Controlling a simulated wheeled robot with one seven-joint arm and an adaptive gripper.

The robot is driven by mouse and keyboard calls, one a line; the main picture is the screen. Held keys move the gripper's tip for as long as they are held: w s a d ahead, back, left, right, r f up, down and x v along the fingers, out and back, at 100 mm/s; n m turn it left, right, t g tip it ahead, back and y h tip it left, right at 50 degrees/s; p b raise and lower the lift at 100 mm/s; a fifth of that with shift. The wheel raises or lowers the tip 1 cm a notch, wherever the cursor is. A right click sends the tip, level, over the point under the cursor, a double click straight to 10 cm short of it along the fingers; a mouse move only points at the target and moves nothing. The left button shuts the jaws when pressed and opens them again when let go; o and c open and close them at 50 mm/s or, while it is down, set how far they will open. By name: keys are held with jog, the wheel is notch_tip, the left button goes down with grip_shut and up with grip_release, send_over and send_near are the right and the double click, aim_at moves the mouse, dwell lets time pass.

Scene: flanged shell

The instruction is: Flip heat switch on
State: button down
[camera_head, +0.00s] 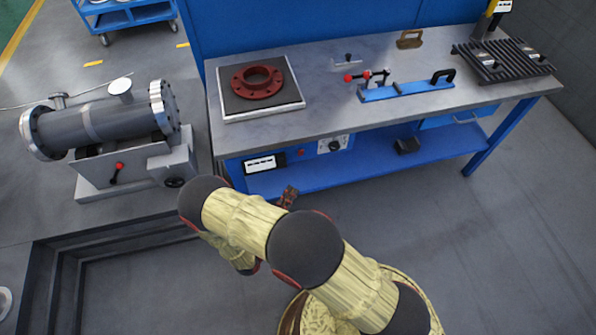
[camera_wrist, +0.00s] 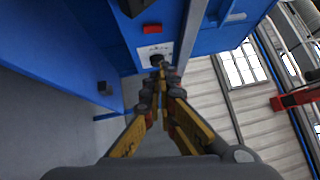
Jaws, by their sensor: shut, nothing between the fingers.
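The bench's blue front panel carries a small red switch (camera_head: 301,152) and a white plate with a dark round knob (camera_head: 335,145). Which of them is the heat switch I cannot read. In the wrist view the red switch (camera_wrist: 152,29) and the knob (camera_wrist: 157,60) both show. My gripper (camera_wrist: 162,70) is shut and empty, its tips overlapping the lower edge of the knob plate in that view. I cannot tell whether they touch it. In the head view my gripper (camera_head: 288,196) is below and in front of the panel, partly hidden by my arm.
On the bench (camera_head: 420,110) a red flange (camera_head: 257,82) lies on a dark plate, near a blue clamp fixture (camera_head: 405,91). A blue lower shelf (camera_head: 440,152) runs below. A grey flanged shell (camera_head: 105,122) stands at left. The floor at right is clear.

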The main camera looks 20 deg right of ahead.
jog(key=w+a+b+x, duration=0.2)
jog(key=b+x, duration=0.2)
jog(key=x, duration=0.8)
jog(key=shift+d+r, duration=0.15)
jog(key=shift+d, duration=0.1)
jog(key=shift+w, duration=0.15)
jog(key=n+p, duration=0.1)
jog(key=p, duration=0.2)
jog(key=shift+w+r+g+y, duration=0.3)
jog(key=shift+w+g+y, duration=0.05)
jog(key=shift+g+y, duration=0.05)
jog(key=s+a+r+p, duration=0.2)
jog(key=s+a+p, duration=0.2)
jog(key=s+a, duration=0.3)
jog(key=s, duration=0.4)
